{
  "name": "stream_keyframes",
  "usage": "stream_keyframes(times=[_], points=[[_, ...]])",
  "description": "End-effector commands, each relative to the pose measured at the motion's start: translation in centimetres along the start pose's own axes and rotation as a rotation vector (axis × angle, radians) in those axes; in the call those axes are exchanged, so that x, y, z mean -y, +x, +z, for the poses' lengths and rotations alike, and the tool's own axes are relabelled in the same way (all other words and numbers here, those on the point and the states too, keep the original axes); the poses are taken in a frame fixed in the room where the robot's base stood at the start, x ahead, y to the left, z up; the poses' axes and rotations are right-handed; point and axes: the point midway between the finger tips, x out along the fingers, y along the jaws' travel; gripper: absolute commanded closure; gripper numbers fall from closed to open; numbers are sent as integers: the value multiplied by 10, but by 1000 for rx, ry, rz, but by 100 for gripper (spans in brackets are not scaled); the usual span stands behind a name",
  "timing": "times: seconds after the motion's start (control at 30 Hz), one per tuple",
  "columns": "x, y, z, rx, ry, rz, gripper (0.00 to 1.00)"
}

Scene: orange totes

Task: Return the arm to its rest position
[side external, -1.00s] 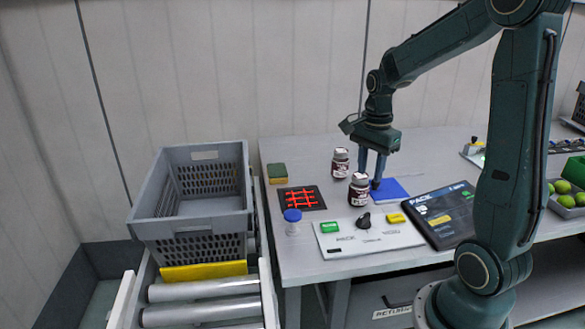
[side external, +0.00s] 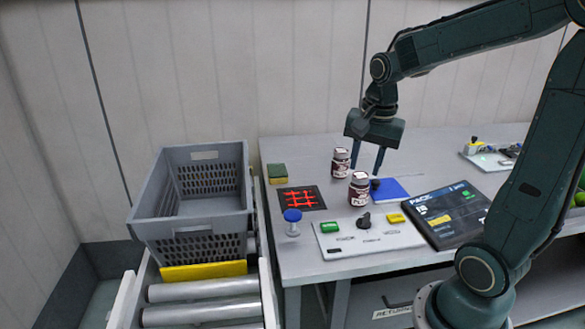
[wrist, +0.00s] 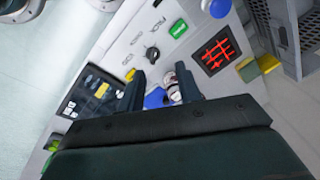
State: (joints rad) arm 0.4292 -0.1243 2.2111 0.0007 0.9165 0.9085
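My gripper (side external: 366,170) hangs fingers down over the table (side external: 300,150), above and behind the front jar and the blue square. Its two fingers are apart and nothing shows held between them. In the wrist view my gripper (wrist: 160,92) also shows both fingers spread. A white-lidded jar (wrist: 172,88) appears in the gap there, below the fingers. In the side view one dark-labelled jar (side external: 340,161) stands at the back and another jar (side external: 359,190) stands nearer the front, both upright.
A blue square (side external: 396,189) lies beside the front jar. A control panel (side external: 368,240) and dark tablet (side external: 450,212) lie in front. A red-grid pad (side external: 301,198), sponge (side external: 277,173) and blue-topped button (side external: 292,217) sit left. An empty grey crate (side external: 205,208) stands on the roller conveyor (side external: 205,287).

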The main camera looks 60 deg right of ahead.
Motion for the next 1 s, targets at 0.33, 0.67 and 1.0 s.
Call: stream_keyframes(times=[0.33, 0.67, 1.0], points=[[-12, -39, 66, -88, -548, -130, 65], [-38, -58, 116, -198, -1044, -240, 65], [-55, -62, 137, -270, -1301, -291, 65]])
